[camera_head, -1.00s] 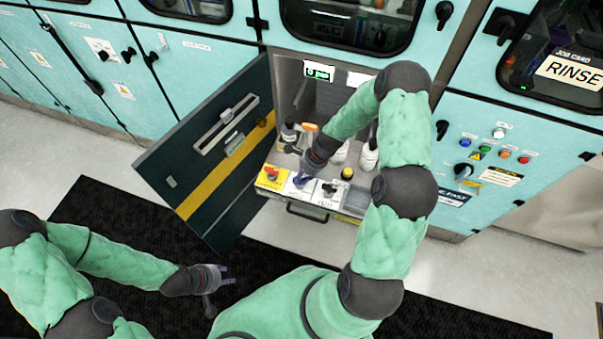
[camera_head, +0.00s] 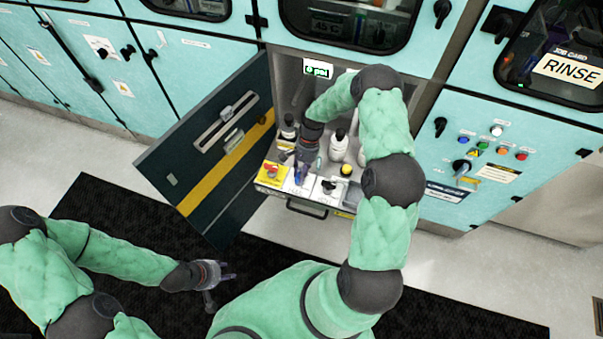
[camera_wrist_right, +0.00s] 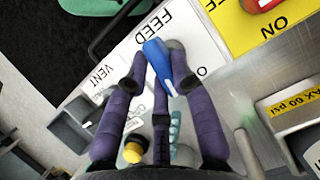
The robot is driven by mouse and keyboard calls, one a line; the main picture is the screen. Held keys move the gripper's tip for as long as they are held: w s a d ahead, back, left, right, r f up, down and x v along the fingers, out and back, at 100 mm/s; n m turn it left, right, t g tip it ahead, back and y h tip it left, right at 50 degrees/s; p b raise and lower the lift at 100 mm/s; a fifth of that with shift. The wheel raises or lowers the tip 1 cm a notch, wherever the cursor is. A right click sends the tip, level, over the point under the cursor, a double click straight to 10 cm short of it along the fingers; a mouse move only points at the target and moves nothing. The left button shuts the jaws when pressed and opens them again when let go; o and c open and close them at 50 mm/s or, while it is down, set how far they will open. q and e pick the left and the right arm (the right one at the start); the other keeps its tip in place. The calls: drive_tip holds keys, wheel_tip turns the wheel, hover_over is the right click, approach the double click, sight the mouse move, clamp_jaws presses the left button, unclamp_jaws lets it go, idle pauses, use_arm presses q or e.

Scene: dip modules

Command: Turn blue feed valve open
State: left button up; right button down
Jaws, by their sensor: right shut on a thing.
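The blue feed valve handle (camera_wrist_right: 157,66) sits on a white plate marked FEED (camera_wrist_right: 150,30) in the right wrist view. My right gripper (camera_wrist_right: 156,74) has its purple fingers on either side of the handle and is shut on it. In the head view this gripper (camera_head: 301,174) is low in the open cabinet, and the blue handle is mostly hidden by it. My left gripper (camera_head: 226,275) is open and empty above the dark floor mat, away from the cabinet.
A yellow plate with a red handle (camera_head: 270,171) lies left of the feed valve; the VENT plate (camera_head: 327,188) lies right. White bottles (camera_head: 339,146) stand behind. The open cabinet door (camera_head: 215,150) is at left.

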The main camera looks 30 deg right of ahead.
drive_tip(key=shift+n, duration=0.8)
drive_tip(key=shift+g, duration=0.3)
drive_tip(key=c, duration=1)
unclamp_jaws()
drive_tip(key=shift+c, duration=0.2)
drive_tip(key=v, duration=1.2)
drive_tip(key=shift+a, duration=0.2)
